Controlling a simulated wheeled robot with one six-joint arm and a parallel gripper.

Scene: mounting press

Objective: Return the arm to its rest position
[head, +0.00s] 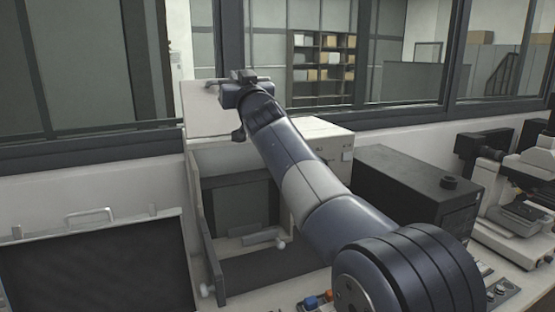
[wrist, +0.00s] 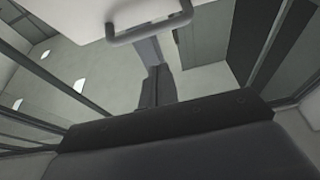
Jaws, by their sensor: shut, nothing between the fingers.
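My arm reaches from the lower right of the head view up to the left. My gripper (head: 243,77) is at its far end, high in front of the press's raised white lid (head: 203,118). In the wrist view my gripper (wrist: 157,84) shows as dark fingers close together with nothing between them. A grey bar handle (wrist: 150,27) on a white surface is just beyond the fingertips; I cannot tell whether they touch it. The white press housing (head: 322,130) stands behind my arm, partly hidden by it, with an open dark bay below.
A black box unit (head: 405,190) stands right of the press, with a microscope (head: 520,195) farther right. A dark panel with a handle (head: 95,250) is at the lower left. Window frames (head: 400,117) run behind the bench. Small coloured knobs (head: 312,302) are near the front.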

